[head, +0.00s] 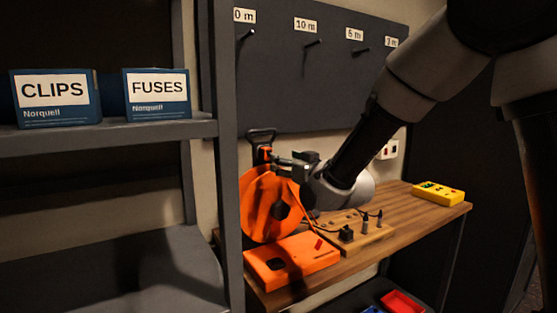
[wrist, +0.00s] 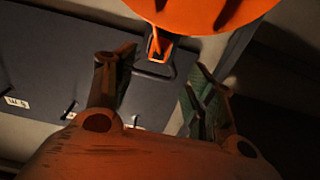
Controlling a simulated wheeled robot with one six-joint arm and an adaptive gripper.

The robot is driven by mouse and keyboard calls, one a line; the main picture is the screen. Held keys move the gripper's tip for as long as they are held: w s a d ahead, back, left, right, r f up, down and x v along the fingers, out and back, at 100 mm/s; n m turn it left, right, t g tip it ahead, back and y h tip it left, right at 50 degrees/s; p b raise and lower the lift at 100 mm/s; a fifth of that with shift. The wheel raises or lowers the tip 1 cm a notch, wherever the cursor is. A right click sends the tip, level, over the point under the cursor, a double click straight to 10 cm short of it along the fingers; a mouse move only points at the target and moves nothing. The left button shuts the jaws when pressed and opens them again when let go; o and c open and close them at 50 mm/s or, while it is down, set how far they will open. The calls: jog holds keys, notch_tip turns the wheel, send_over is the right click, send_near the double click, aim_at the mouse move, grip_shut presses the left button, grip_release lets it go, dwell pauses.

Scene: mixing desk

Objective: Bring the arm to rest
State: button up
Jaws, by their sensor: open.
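My arm reaches from the upper right of the head view down to the wooden bench (head: 413,218). My gripper (head: 300,163) is beside the upper right part of an orange cable reel (head: 262,205), which stands upright with a dark handle on top. The gap between gripper and reel is hard to judge there. In the wrist view my gripper (wrist: 160,72) has its two fingers spread, with nothing held between them. The orange reel (wrist: 215,12) fills the top of that view, beyond the fingertips, with its dark handle (wrist: 152,72) below it.
An orange case (head: 290,262) lies before the reel. A wooden block (head: 372,238) with dark plugs and a yellow box (head: 438,193) are on the bench. A grey shelf (head: 110,137) with CLIPS and FUSES boxes stands left. A dark hook panel (head: 300,85) hangs behind.

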jog(key=shift+s+d, duration=0.25)
jog(key=shift+s, duration=0.2)
notch_tip(320, 180, down, 11)
jog(key=s+d+g+h, duration=0.1)
jog(key=s+g+h, duration=0.2)
jog(key=g, duration=0.2)
jog(key=s+d+f+g+h, duration=0.2)
jog(key=s+d+f+g, duration=0.15)
jog(key=s+d, duration=0.4)
jog(key=s+d+r+m+g+h, duration=0.1)
jog(key=s+d+r+m+h, duration=0.1)
jog(key=s+d, duration=0.9)
jog(key=s+d+r+m+g+h, duration=0.1)
jog(key=s+d+r+m+h, duration=0.1)
jog(key=s+d+r+m, duration=0.2)
jog(key=s+d+r, duration=0.1)
jog(key=s+d, duration=0.3)
jog(key=d, duration=0.2)
jog(key=s+d+r, duration=0.2)
jog(key=s+d, duration=0.2)
jog(key=d, duration=0.3)
jog(key=shift+m+h, duration=0.3)
jog(key=shift+h, duration=0.1)
